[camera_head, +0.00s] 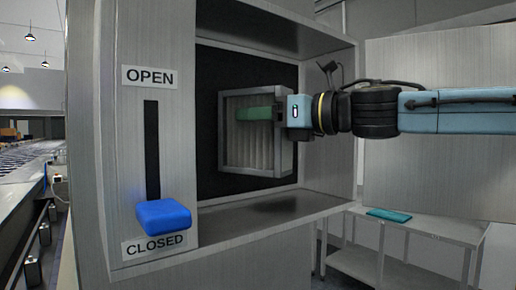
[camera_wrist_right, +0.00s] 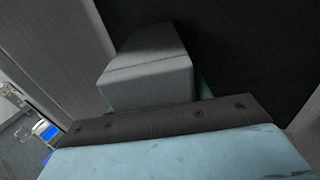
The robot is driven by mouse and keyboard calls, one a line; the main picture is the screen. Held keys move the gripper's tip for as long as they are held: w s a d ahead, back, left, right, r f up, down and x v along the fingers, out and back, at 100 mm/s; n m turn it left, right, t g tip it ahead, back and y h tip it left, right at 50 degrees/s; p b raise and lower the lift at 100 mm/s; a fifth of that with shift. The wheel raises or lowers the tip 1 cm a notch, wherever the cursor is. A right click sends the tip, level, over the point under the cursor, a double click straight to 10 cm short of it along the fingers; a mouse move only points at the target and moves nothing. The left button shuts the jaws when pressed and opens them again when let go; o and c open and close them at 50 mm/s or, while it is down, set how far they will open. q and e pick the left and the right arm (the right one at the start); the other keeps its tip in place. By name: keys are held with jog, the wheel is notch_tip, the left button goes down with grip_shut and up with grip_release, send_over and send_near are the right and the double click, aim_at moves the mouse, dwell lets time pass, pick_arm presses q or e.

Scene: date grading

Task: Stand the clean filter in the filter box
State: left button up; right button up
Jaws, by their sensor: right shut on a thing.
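The filter (camera_head: 245,150) has a grey square frame, pale pleats and a green grip bar (camera_head: 256,113) across its upper part. It is roughly upright inside the opening of the metal filter box (camera_head: 272,207), before the dark back. Its lower edge appears a little above the box floor. My right gripper (camera_head: 278,113) reaches in from the right and is shut on the filter by the green bar. In the right wrist view a grey gripper finger (camera_wrist_right: 150,75) covers most of the filter; only a green sliver shows. My left gripper is not in view.
A blue lever handle (camera_head: 163,215) sits at the bottom of its slot, by the CLOSED label (camera_head: 155,244). The box door (camera_head: 440,150) stands open at the right. A table (camera_head: 440,230) below it carries a teal folded item (camera_head: 389,214). A conveyor runs at the far left.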

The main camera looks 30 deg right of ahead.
aim_at(288, 155)
jog(key=shift+w+a+f, duration=0.1)
jog(key=shift+w+f, duration=0.05)
jog(key=shift+f, duration=0.45)
jog(key=shift+w+f, duration=0.1)
jog(key=shift+f, duration=1.05)
notch_tip(288, 155, down, 3)
jog(key=shift+w+f+p, duration=0.15)
jog(key=shift+f+p, duration=0.05)
jog(key=shift+p, duration=0.1)
jog(key=o, duration=1.5)
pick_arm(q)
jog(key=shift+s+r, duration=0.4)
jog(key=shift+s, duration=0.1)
pick_arm(e)
jog(key=shift+b+v, duration=0.35)
jog(key=shift+v, duration=2.2)
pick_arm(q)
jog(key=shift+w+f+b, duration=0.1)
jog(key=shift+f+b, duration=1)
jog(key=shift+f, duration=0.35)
pick_arm(e)
jog(key=shift+v, duration=3.55)
